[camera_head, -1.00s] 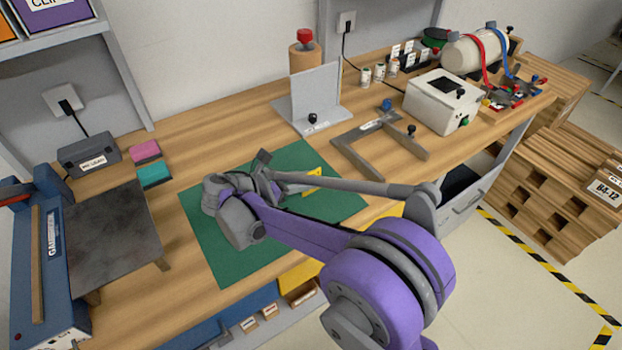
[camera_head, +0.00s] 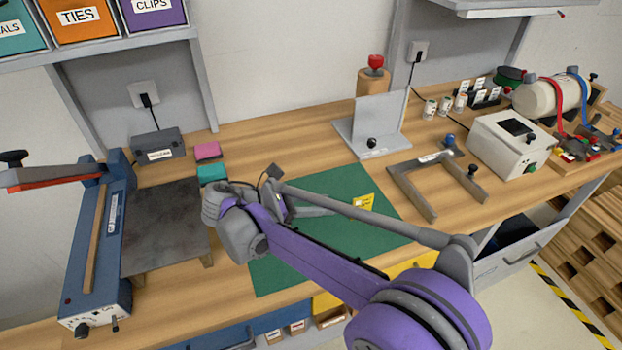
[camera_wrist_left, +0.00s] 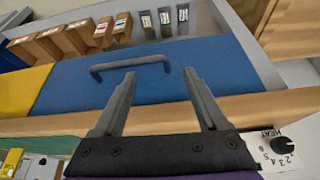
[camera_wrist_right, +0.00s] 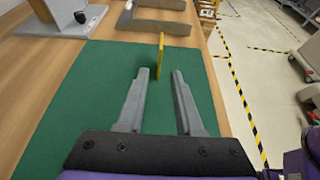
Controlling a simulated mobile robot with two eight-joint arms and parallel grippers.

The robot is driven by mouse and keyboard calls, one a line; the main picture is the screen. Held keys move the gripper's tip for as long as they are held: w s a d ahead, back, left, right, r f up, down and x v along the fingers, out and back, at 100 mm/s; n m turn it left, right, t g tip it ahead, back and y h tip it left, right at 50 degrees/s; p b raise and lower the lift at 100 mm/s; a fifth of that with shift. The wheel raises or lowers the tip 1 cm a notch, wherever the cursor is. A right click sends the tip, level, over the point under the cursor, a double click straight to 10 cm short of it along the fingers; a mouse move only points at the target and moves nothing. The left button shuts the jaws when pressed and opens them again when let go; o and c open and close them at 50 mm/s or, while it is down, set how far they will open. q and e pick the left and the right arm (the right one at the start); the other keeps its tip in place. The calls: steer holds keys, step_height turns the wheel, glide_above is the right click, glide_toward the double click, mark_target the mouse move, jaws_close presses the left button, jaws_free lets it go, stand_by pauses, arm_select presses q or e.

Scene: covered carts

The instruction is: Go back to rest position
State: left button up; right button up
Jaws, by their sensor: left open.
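My right arm reaches in from the lower right of the head view. Its gripper (camera_head: 318,211) hangs over the green mat (camera_head: 330,240). In the right wrist view, the right gripper (camera_wrist_right: 160,75) has its fingers apart with nothing between them. A thin yellow piece (camera_wrist_right: 160,52) stands on the mat beyond the fingertips; it also shows in the head view (camera_head: 363,202). My left gripper (camera_wrist_left: 158,75) is open and empty in the left wrist view, in front of a blue drawer (camera_wrist_left: 150,85) and its handle. The left arm is not in the head view.
On the wooden bench, a blue machine with a dark plate (camera_head: 165,230) stands left of the mat. A metal angle plate (camera_head: 378,125), a U-shaped bracket (camera_head: 425,195) and a white box (camera_head: 505,145) stand to the right. Bins line a shelf at top left.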

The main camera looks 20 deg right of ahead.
steer(key=s+d+m+y, duration=0.1)
steer(key=s, duration=0.1)
steer(key=s+d+m+y+p, duration=0.1)
steer(key=s+d+m+y, duration=0.1)
steer(key=s+d+f+m+y+p, duration=0.1)
steer(key=s+d, duration=0.1)
steer(key=shift+s, duration=0.35)
steer(key=s+m+y+p, duration=0.1)
steer(key=s+m, duration=0.1)
steer(key=s+f+m+y, duration=0.1)
steer(key=s+m+y, duration=0.1)
steer(key=s, duration=0.1)
steer(key=shift+d+f+t+p, duration=0.2)
steer(key=shift+t+p, duration=0.15)
steer(key=shift+t, duration=0.05)
steer(key=s+a+f+m+t+y+p, duration=0.2)
steer(key=s+m+y, duration=0.4)
steer(key=m, duration=0.5)
steer(key=s+a+t+p, duration=0.1)
steer(key=s+a, duration=0.1)
steer(key=shift+s+a+f+t+y, duration=0.2)
steer(key=shift+s+f+t+y, duration=0.1)
steer(key=shift+s+f, duration=0.1)
